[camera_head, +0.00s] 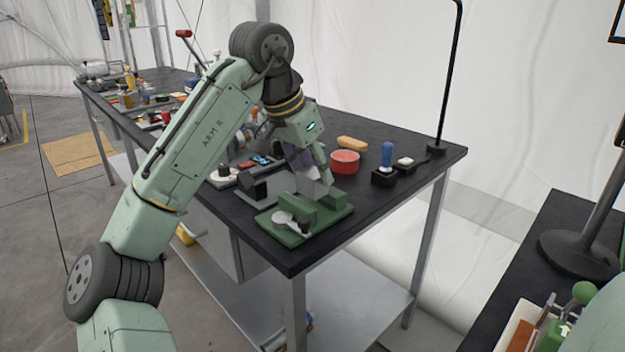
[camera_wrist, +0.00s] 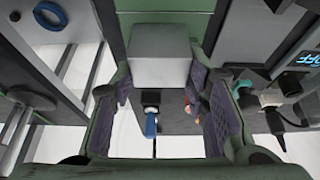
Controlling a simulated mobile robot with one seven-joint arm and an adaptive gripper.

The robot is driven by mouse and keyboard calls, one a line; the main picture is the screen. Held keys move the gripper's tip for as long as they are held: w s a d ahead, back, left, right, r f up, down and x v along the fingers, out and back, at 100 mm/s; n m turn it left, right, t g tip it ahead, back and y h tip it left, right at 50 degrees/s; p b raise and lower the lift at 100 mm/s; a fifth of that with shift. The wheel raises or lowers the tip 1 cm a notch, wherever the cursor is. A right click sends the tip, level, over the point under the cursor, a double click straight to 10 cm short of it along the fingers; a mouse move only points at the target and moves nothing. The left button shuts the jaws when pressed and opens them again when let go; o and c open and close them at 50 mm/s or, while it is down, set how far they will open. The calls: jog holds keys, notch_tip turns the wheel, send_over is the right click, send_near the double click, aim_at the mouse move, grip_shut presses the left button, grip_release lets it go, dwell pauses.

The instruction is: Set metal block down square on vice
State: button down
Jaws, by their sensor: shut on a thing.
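The metal block (camera_wrist: 148,72) is a plain light grey block between the purple-padded fingers of my gripper (camera_wrist: 165,100) in the wrist view. In the head view my gripper (camera_head: 315,180) points down at the bench, shut on the block (camera_head: 309,187), which is partly hidden by the fingers. The green vice (camera_head: 318,212) sits near the bench's front corner, directly below the gripper and block. I cannot tell whether the block touches the vice or is held just above it.
A red round tin (camera_head: 345,162), a tan block (camera_head: 352,144) and a blue-handled tool (camera_head: 387,153) in a black stand lie behind the vice. A dark device (camera_head: 257,190) stands close to its left. A black lamp stand (camera_head: 437,147) rises at the bench's right corner.

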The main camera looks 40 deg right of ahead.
aim_at(312, 184)
jog(key=shift+w+d+f, duration=0.1)
jog(key=shift+w+f, duration=0.15)
jog(key=shift+w, duration=0.05)
jog(key=shift+f, duration=1.5)
jog(key=shift+f, duration=0.2)
jog(key=c, duration=0.9)
grip_release()
jog(key=shift+c, duration=0.2)
jog(key=v, duration=1.2)
jog(key=shift+r, duration=0.2)
